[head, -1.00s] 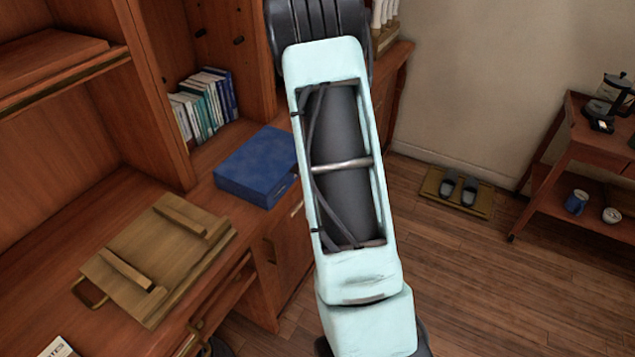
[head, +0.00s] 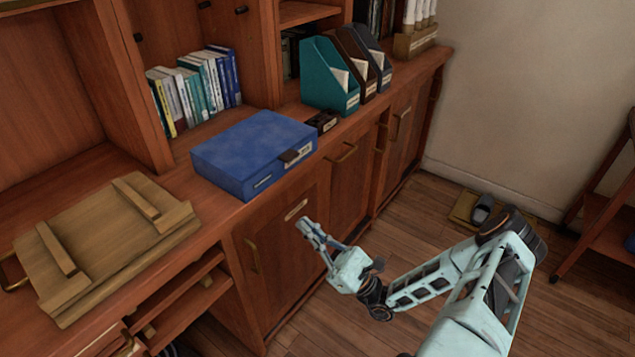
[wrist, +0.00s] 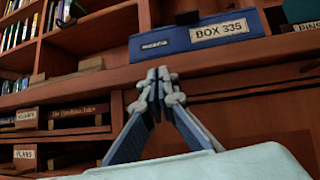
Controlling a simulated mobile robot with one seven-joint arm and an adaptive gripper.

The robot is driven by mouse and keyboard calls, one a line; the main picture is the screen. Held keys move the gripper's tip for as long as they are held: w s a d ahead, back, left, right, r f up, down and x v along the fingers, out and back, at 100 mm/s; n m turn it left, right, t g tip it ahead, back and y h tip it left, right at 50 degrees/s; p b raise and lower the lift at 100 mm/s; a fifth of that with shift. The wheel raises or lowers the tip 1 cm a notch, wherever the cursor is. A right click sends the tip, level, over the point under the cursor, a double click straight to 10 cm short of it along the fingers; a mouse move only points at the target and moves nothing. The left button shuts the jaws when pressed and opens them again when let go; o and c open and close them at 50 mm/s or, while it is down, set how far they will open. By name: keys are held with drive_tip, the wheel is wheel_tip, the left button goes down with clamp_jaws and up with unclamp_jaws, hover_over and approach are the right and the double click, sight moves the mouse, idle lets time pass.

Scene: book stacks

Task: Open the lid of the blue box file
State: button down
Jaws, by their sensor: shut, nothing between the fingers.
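The blue box file (head: 247,146) lies flat on the wooden counter with its lid down. A dark tab (head: 290,156) and a white label show on its front face. In the wrist view the box file (wrist: 180,40) is seen from below, with its label reading BOX 335. My gripper (head: 305,226) is in front of the cabinet, below the counter edge and apart from the box. In the wrist view my gripper (wrist: 158,75) has its fingertips together with nothing between them, below the box front.
A wooden board with two battens (head: 100,240) lies on the counter at left. Several books (head: 195,90) stand behind the box. A teal magazine file (head: 328,75) and two darker ones stand to its right. Cabinet doors with handles (head: 345,153) are below the counter.

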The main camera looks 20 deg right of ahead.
drive_tip(key=w+d+m+t+h, duration=0.1)
drive_tip(key=d+m+t+h, duration=0.2)
drive_tip(key=d+m+t, duration=0.1)
drive_tip(key=b, duration=0.1)
approach(286, 157)
drive_tip(key=w+a, duration=0.1)
drive_tip(key=w, duration=0.1)
drive_tip(key=w+a, duration=0.1)
drive_tip(key=w, duration=0.1)
drive_tip(key=shift+a+f, duration=0.2)
wheel_tip(286, 157, up, 3)
drive_tip(key=shift+d+r, duration=0.1)
drive_tip(key=shift+r, duration=0.35)
